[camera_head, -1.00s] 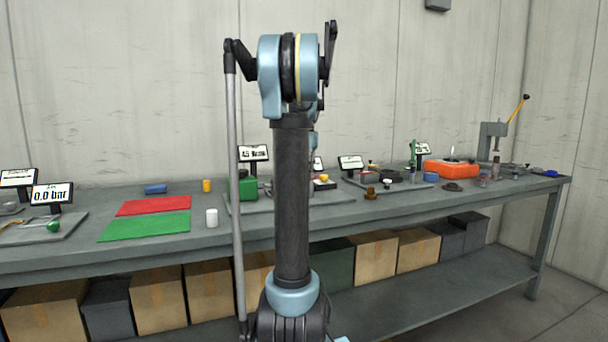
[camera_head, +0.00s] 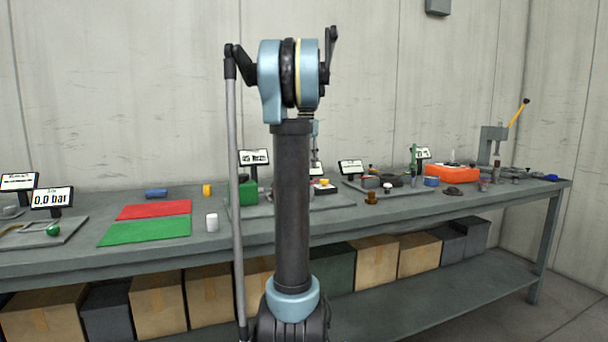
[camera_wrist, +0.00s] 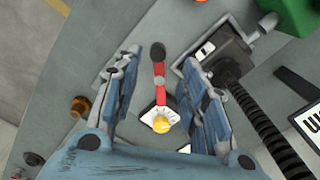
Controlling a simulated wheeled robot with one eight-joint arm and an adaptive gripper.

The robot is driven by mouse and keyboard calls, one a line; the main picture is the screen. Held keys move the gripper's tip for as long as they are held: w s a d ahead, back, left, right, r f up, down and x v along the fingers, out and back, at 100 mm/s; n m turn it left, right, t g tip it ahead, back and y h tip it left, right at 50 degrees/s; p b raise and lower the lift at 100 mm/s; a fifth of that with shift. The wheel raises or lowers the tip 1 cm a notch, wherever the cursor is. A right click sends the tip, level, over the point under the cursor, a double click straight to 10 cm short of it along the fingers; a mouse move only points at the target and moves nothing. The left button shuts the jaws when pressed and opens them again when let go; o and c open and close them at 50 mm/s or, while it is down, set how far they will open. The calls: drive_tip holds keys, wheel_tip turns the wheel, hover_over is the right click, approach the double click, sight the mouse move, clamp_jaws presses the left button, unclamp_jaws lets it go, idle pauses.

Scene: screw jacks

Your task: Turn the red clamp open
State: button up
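The red clamp (camera_wrist: 158,80) shows in the wrist view as a red lever with a black knob at its far end. Below it in the picture is a yellow knob (camera_wrist: 161,125) on a white marked plate. The lever lies between the two blue-grey fingers of my gripper (camera_wrist: 172,82). My gripper is open, with clear space on both sides of the lever, and I see no contact. In the head view my arm hides most of the gripper; a yellow-topped part (camera_head: 324,183) shows just right of the arm.
A dark device (camera_wrist: 222,58) with a ribbed black hose (camera_wrist: 270,130) sits close to the right finger. A green block (camera_wrist: 300,15) is at the upper right. A brown knob (camera_wrist: 79,106) stands left of the left finger. A display (camera_wrist: 308,125) stands at the right edge.

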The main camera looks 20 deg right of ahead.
wheel_tip(320, 180, up, 6)
drive_tip(key=shift+f, duration=0.1)
idle(0.6)
drive_tip(key=s+a+f+n+t, duration=0.1)
drive_tip(key=s+a+f+n, duration=0.4)
drive_tip(key=s+a+f, duration=0.6)
drive_tip(key=s+a+f+n+t, duration=0.1)
drive_tip(key=s+a+f+n, duration=0.3)
drive_tip(key=s+a+f, duration=0.65)
drive_tip(key=s+a+f+n, duration=0.1)
drive_tip(key=s+f+n, duration=0.2)
drive_tip(key=s+f, duration=0.8)
wheel_tip(320, 180, down, 4)
drive_tip(key=shift+s+f, duration=0.15)
drive_tip(key=shift+s, duration=0.15)
